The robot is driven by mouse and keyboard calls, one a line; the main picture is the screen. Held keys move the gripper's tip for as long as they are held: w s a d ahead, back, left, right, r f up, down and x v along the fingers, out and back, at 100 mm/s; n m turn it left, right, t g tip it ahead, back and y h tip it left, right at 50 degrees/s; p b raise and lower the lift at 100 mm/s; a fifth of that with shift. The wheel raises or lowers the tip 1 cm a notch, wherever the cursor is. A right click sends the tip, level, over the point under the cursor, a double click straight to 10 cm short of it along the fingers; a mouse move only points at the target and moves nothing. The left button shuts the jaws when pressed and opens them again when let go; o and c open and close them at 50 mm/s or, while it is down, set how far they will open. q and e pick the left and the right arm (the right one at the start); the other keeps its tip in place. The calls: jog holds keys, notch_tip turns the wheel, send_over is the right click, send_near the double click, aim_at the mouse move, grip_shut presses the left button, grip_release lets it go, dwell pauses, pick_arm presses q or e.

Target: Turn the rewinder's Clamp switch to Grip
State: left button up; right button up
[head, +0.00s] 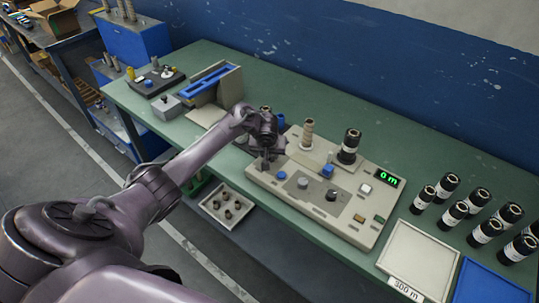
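The rewinder (335,222) is a beige machine on the green bench, with a green display (388,178) reading 0 m. Its sloped front panel has a grey knob (303,183), a dark knob (331,195), a blue button (327,170) and small lit buttons. The labels are too small to read, so I cannot tell which control is the Clamp switch or how it is set. My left gripper (266,163) is at the panel's left end, pointing down, left of the grey knob. Its fingers are too small and dark to read. My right gripper is out of view.
A ribbed spindle (307,135) and a black roll (349,147) stand upright on the rewinder. Several black rolls (482,201) stand at the right, behind a white tray (418,256) and a blue tray (490,283). A blue-topped device (210,80) stands behind my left arm.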

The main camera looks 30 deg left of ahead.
pick_arm(q)
jog(key=shift+f, duration=0.1)
grip_shut()
